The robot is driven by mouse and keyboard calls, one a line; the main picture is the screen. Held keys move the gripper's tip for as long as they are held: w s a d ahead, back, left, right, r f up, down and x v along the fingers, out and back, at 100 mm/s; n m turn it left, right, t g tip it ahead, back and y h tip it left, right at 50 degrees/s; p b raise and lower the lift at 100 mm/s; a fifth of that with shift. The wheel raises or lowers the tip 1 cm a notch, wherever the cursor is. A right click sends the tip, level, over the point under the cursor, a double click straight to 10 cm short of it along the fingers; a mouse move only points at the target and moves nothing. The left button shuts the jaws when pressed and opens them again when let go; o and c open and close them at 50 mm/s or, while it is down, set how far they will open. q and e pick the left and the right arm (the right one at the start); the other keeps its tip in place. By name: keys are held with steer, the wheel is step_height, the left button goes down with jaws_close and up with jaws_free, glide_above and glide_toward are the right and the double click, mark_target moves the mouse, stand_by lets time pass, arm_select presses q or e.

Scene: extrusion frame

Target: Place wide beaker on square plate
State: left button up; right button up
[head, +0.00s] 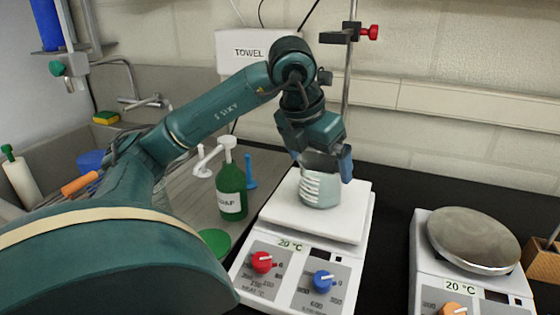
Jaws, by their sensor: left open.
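The wide beaker (320,190), pale grey-green with white markings, stands upright on the white square plate (350,228) of the left hotplate, near the plate's back half. My left gripper (327,163) is over the beaker's top, with its fingers at the rim. It is open; I cannot tell whether a finger touches the glass. The gripper hides the beaker's upper part. My right gripper is out of view.
A second hotplate with a round metal plate (470,238) stands at the right. A green soap bottle (231,190) is left of the square plate. A metal stand rod (347,90) with a red-knobbed clamp (369,32) rises behind. Dark counter lies between the hotplates.

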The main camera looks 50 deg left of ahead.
mark_target(307, 166)
arm_select(q)
steer(key=s+r, duration=0.1)
steer(key=s+b, duration=0.1)
steer(key=shift+s+d+r, duration=0.1)
steer(key=shift+s+r, duration=0.3)
steer(key=s+b, duration=0.4)
steer(key=s, duration=0.6)
steer(key=shift+d+r, duration=0.25)
steer(key=shift+d, duration=0.2)
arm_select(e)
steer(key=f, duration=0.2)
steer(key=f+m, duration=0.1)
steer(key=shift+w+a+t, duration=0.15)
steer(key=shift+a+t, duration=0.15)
arm_select(q)
steer(key=shift+s, duration=0.1)
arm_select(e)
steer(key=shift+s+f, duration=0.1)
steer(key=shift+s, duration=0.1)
